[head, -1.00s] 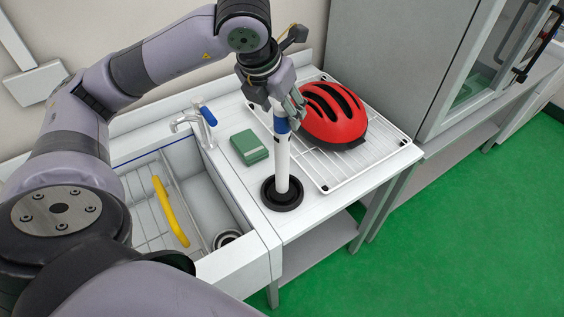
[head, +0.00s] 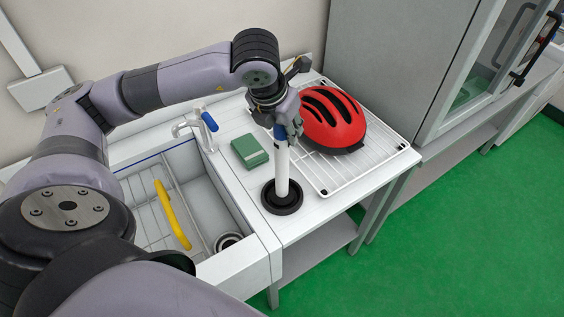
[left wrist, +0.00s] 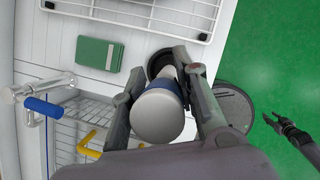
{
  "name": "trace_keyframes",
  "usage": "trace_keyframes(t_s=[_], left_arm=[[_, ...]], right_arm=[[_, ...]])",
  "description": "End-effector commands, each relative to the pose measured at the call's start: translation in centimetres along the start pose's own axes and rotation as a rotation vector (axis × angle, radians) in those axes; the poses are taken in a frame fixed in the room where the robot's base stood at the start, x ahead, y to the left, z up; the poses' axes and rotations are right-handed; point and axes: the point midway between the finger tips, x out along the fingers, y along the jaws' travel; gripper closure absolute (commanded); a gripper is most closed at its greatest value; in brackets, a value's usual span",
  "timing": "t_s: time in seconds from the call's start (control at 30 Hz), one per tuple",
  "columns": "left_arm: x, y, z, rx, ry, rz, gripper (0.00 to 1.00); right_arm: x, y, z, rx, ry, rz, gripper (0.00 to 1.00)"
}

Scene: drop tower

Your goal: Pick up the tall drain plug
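The tall drain plug (head: 282,170) stands upright on the white counter, a white tube on a wide round black base. My left gripper (head: 289,131) is at its upper part, its fingers on either side of the tube. In the left wrist view, the plug's pale round top and blue band (left wrist: 158,112) lie between the fingers of my left gripper (left wrist: 160,80). Whether both fingers press on the tube cannot be told. My right gripper (left wrist: 277,124) shows at the right edge of the left wrist view, over the green floor, away from the plug, its fingers apart.
A red helmet (head: 333,122) lies on a white wire rack (head: 340,180) close behind and right of the plug. A green box (head: 249,151), a blue-handled tap (head: 208,119) and a sink with a yellow handle (head: 172,213) are to the left. A grey cabinet (head: 395,65) stands at the back.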

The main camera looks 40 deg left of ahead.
Motion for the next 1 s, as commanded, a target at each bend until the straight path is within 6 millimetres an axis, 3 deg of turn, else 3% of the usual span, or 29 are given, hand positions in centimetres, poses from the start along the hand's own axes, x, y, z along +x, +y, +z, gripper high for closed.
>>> trace_keyframes(t_s=[0.37,1.0], left_arm=[[-0.01,0.02,0.01,0.0,0.0,0.001,1.0],[-0.05,0.07,0.05,0.0,-0.001,0.002,1.0]], right_arm=[[0.01,0.06,-0.17,0.0,0.003,0.001,0.64],[0.0,0.1,-0.22,0.0,0.003,0.001,0.64]])
